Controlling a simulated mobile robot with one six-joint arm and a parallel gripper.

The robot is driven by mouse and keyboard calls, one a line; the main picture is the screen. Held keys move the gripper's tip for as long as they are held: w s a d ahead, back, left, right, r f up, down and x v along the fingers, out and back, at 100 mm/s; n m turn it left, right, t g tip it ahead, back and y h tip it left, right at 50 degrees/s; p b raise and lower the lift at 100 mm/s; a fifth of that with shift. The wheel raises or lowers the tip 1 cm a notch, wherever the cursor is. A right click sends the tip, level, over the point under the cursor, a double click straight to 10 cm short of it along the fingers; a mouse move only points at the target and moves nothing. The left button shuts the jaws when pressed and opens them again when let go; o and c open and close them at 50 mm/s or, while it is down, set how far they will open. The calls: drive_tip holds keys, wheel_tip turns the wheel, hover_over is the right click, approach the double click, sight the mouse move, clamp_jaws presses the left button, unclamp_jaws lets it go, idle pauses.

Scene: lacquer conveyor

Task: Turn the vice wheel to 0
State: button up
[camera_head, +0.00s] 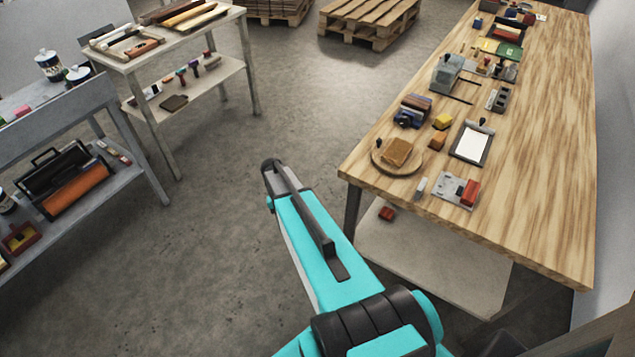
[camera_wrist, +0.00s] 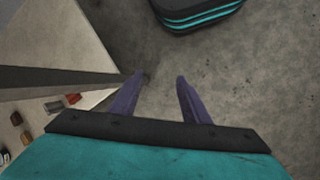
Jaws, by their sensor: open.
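A small dark-blue device (camera_head: 408,118) with a brownish-red block at its back stands near the left edge of the wooden workbench (camera_head: 540,130) in the head view. It looks like the vice, but its wheel and any numbers are too small to make out. My gripper (camera_wrist: 160,80) shows in the wrist view with two purple fingers apart and nothing between them. It points down at the bare concrete floor, away from the bench top. The vice does not show in the wrist view. In the head view my gripper cannot be made out.
A round wooden board (camera_head: 378,160), a clipboard (camera_head: 484,137), a yellow block (camera_head: 443,121) and a grey plate with a red block (camera_head: 468,189) lie around the device. A low shelf (camera_head: 420,255) sits under the bench. Open floor (camera_head: 230,230) lies left.

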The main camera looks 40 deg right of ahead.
drive_tip(key=s+a+f+n+b, duration=0.1)
drive_tip(key=s+a+f, duration=0.4)
drive_tip(key=s+a, duration=0.6)
drive_tip(key=s+a+f+n+b, duration=0.1)
drive_tip(key=s+a+f+n, duration=0.3)
drive_tip(key=s+a, duration=0.7)
wheel_tip(320, 180, down, 2)
drive_tip(key=shift+s+n+g+y+b, duration=0.3)
drive_tip(key=shift+s+g+y, duration=0.1)
drive_tip(key=shift+s, duration=0.55)
drive_tip(key=c, duration=0.3)
drive_tip(key=shift+a, duration=0.15)
